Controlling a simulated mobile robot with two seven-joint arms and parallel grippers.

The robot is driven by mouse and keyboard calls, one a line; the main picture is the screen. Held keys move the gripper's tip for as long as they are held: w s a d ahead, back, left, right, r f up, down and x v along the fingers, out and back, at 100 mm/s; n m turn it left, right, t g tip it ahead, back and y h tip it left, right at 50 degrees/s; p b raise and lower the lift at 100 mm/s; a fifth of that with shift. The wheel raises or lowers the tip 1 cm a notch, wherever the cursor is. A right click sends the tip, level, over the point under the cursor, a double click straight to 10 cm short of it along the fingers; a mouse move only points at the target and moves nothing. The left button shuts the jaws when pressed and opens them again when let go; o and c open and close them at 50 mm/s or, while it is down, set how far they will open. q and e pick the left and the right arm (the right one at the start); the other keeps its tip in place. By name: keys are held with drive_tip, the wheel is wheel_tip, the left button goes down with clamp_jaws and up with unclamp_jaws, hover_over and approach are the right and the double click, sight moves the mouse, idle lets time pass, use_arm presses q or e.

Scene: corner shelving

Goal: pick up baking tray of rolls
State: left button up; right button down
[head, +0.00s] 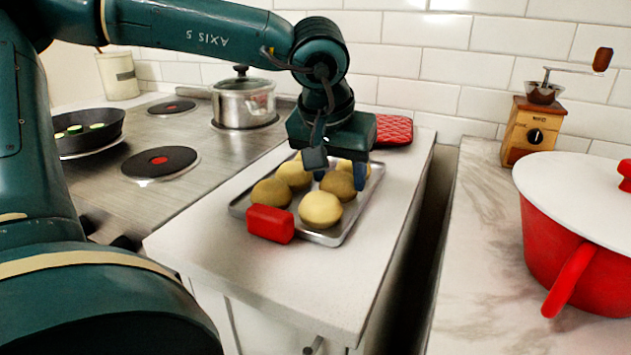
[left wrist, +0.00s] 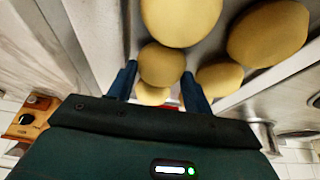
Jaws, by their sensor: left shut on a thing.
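A metal baking tray (head: 340,236) lies on the white counter with several round golden rolls on it. A red block-like grip (head: 270,223) sits at its near end. My left gripper (head: 337,176) is low over the tray's far right part. Its blue fingers, also in the left wrist view (left wrist: 160,72), stand on either side of the middle right roll (head: 338,185) and appear shut on it. That roll (left wrist: 162,62) shows between the fingertips in the wrist view. The gripper partly hides the far rolls and the tray's far end. My right gripper is not in view.
A stove with a steel pot (head: 243,103) and a black pan (head: 88,132) is on the left. A red quilted pad (head: 393,131) lies behind the tray. Beyond a dark gap, a marble counter holds a grinder (head: 533,130) and red pot (head: 570,245).

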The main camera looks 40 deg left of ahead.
use_arm(q)
drive_tip(key=shift+r, duration=0.1)
drive_tip(key=shift+c, duration=1.1)
